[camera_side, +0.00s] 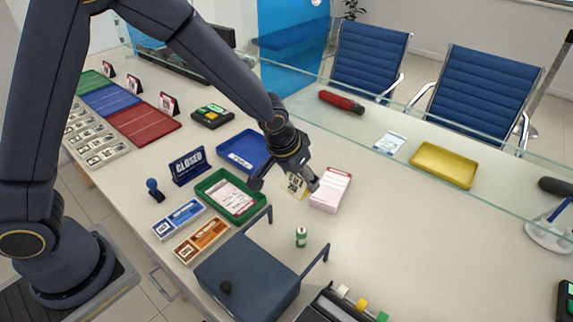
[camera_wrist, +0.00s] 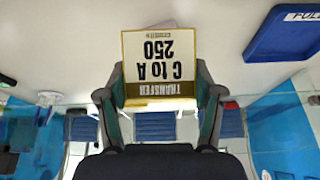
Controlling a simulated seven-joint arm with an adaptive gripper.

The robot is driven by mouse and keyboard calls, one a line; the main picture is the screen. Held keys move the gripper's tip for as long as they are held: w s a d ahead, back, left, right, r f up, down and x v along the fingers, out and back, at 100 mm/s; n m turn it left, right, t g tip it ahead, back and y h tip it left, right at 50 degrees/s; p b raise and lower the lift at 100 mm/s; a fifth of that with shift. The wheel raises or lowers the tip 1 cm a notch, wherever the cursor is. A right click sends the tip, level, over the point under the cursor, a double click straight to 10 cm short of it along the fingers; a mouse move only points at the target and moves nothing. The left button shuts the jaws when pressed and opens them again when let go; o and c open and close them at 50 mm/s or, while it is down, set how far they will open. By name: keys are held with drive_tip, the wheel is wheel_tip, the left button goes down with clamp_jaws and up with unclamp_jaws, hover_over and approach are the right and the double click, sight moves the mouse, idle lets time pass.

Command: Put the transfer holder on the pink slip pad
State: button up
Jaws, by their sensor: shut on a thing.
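The transfer holder, a small card stand with a yellow edge reading "TRANSFER C to A 250", is held between the two fingers of my gripper (camera_side: 287,184). It shows in the side view (camera_side: 296,186) and upside down in the wrist view (camera_wrist: 158,55), where my gripper (camera_wrist: 160,92) grips it at both sides. The pink slip pad (camera_side: 333,189), a white stack with pink print, lies on the counter just right of the holder in the side view. The holder appears off the counter; its exact height is hard to tell.
A green tray (camera_side: 208,188) with slips and a blue tray (camera_side: 235,142) lie left of the gripper. A small green cylinder (camera_side: 301,237) stands in front, near a dark box-like stand (camera_side: 245,270).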

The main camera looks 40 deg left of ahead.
drive_tip(key=w+a, duration=0.3)
hover_over(331, 187)
drive_tip(key=s, duration=0.2)
drive_tip(key=shift+n, duration=0.4)
wheel_tip(331, 187, down, 9)
drive_tip(key=shift+a, duration=0.15)
drive_tip(key=shift+w+f, duration=0.2)
drive_tip(key=shift+f, duration=0.05)
drive_tip(key=shift+w+f, duration=0.1)
drive_tip(key=shift+f, duration=1.45)
drive_tip(key=shift+f, duration=0.15)
drive_tip(key=o, duration=1.1)
drive_tip(key=shift+o, duration=0.2)
